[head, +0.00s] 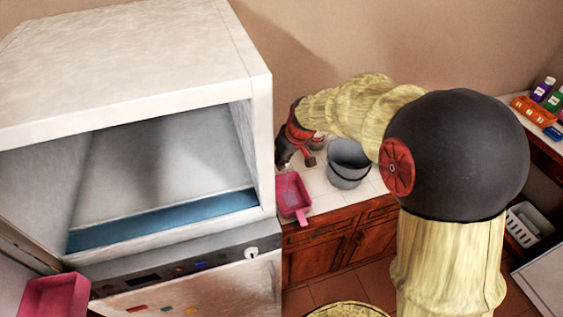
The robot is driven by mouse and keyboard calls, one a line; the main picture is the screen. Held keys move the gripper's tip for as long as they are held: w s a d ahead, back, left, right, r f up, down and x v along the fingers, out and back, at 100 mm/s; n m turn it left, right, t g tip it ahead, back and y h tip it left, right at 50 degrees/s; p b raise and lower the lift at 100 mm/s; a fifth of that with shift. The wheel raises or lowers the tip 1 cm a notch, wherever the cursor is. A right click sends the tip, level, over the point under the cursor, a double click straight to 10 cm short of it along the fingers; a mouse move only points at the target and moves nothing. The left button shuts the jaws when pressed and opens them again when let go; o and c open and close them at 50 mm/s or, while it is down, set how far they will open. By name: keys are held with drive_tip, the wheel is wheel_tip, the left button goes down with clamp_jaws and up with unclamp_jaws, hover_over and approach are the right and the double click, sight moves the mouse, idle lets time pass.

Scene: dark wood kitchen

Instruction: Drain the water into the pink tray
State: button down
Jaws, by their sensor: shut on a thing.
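A pink tray (292,194) with a short handle towards the front sits by the counter edge, right of the white machine. My gripper (294,160), red and black, points down over the tray's far end. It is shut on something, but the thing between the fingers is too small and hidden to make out. A second pink tray (54,298) shows at the lower left, cut off by the picture edge. A grey bucket (348,168) with a dark band stands on the counter right of my gripper. I cannot make out any water.
A large white machine (180,60) with an open front and a blue strip (165,221) fills the left. Dark wood cabinets (340,238) lie under the counter. A white basket (528,224), an orange rack (532,112) and bottles (542,90) are at the right.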

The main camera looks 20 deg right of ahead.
drive_tip(key=c, duration=1.9)
unclamp_jaws()
drive_tip(key=shift+o, duration=0.3)
drive_tip(key=v, duration=1.2)
